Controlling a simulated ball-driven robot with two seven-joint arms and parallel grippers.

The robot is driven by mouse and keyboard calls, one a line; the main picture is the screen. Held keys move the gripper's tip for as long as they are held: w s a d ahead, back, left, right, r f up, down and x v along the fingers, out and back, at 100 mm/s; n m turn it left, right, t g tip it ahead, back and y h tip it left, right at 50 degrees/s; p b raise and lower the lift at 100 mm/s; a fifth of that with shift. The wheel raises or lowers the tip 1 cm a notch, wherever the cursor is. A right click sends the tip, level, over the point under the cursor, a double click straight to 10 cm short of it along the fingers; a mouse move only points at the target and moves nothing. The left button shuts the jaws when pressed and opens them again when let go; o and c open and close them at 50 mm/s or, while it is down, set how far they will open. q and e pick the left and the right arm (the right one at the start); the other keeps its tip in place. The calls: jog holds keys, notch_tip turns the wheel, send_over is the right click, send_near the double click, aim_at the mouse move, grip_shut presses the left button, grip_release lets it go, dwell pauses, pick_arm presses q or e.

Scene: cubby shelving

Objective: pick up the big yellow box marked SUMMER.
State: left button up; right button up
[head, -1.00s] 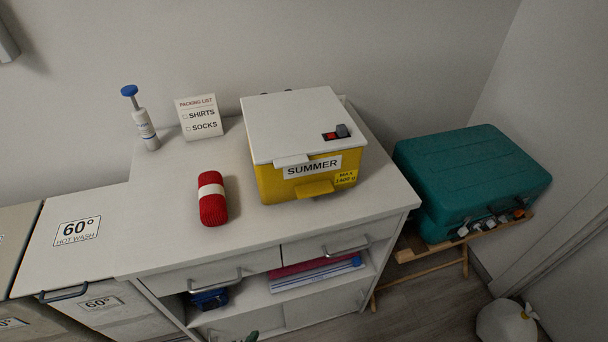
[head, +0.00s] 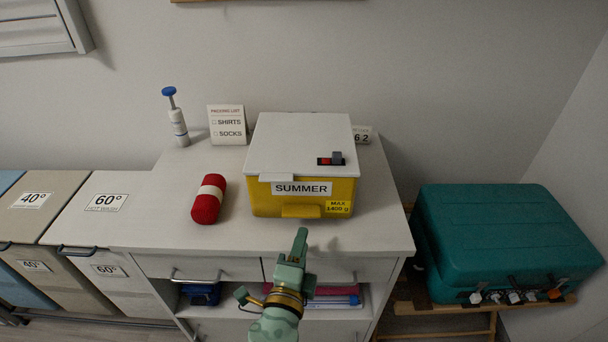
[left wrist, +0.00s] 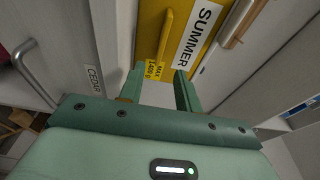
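The big yellow box (head: 262,199) marked SUMMER stands upright on the white cabinet top, with a white lid (head: 300,140) on it. A yellow front tab (head: 301,211) sticks out under its label, beside a tag reading MAX 1400 g. A small red and dark item (head: 331,159) lies on the lid. My left gripper (head: 300,246) is in front of the box and apart from it. In the left wrist view my left gripper (left wrist: 157,92) is open and empty, with the yellow box (left wrist: 148,28) beyond its fingers. My right gripper is not in view.
A red roll (head: 209,199) with a white band lies left of the box. A blue-topped pump bottle (head: 179,125) and packing list card (head: 227,125) stand behind. A display reading 6.2 (head: 361,135) is partly hidden. A teal case (head: 500,235) sits on a stand at right.

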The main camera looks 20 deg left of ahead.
pick_arm(q)
jog(key=w, duration=0.5)
jog(key=w+a, duration=0.1)
jog(key=w, duration=0.1)
jog(key=shift+w, duration=0.2)
jog(key=shift+s, duration=0.1)
grip_shut()
dwell(1.1)
